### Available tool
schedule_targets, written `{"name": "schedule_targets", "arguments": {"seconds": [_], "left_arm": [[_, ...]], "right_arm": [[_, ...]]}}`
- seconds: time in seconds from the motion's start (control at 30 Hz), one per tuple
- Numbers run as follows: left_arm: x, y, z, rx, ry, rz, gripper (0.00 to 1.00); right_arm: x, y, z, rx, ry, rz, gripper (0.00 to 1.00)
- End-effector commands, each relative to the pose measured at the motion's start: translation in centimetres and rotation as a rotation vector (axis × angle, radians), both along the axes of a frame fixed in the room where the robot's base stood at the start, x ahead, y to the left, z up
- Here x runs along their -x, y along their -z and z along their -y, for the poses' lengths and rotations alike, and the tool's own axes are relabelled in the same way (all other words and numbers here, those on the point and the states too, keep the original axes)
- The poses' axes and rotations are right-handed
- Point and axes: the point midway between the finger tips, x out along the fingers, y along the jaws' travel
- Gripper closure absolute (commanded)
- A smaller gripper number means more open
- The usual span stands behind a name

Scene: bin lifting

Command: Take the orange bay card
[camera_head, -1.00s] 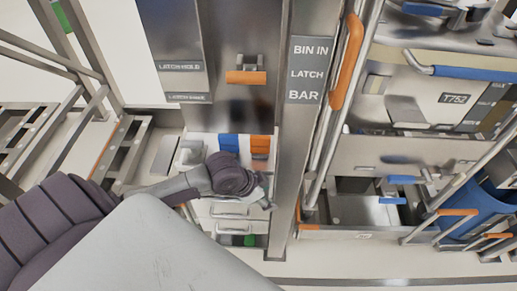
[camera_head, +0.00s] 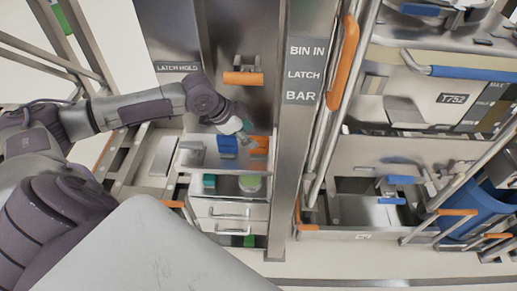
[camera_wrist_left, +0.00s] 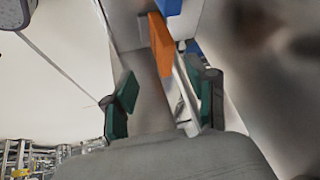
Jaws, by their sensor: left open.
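The orange bay card (camera_head: 259,146) stands in the shelf unit beside the steel post, to the right of a blue card (camera_head: 227,146). My left gripper (camera_head: 246,137) is at the orange card, coming from the upper left and partly covering it. In the left wrist view the orange card (camera_wrist_left: 160,46) shows ahead of the open gripper (camera_wrist_left: 163,98), between the lines of its two green-padded fingers. The blue card (camera_wrist_left: 168,7) is just beyond it at the top. I cannot tell whether a finger touches the orange card. My right gripper is not in view.
A steel post (camera_head: 298,140) with a "BIN IN LATCH BAR" label stands right of the cards. An orange-handled latch (camera_head: 243,77) is above them. White drawers (camera_head: 231,213) are below. A blue bin (camera_head: 468,205) is at the far right.

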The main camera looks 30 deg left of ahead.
Motion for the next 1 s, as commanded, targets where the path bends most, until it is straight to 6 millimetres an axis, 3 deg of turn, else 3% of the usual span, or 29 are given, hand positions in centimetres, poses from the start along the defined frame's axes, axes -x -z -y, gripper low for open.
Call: {"name": "schedule_targets", "arguments": {"seconds": [0.63,0.93,1.0], "left_arm": [[-3.7,6.7,2.2,0.001,-0.001,-0.001,0.43],[-4.0,7.3,2.3,-0.001,0.0,0.001,0.43],[-4.0,7.3,2.4,-0.001,0.0,0.001,0.51]], "right_arm": [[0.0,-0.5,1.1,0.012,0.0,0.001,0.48],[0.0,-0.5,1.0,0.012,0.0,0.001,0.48],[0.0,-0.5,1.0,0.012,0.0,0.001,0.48]]}}
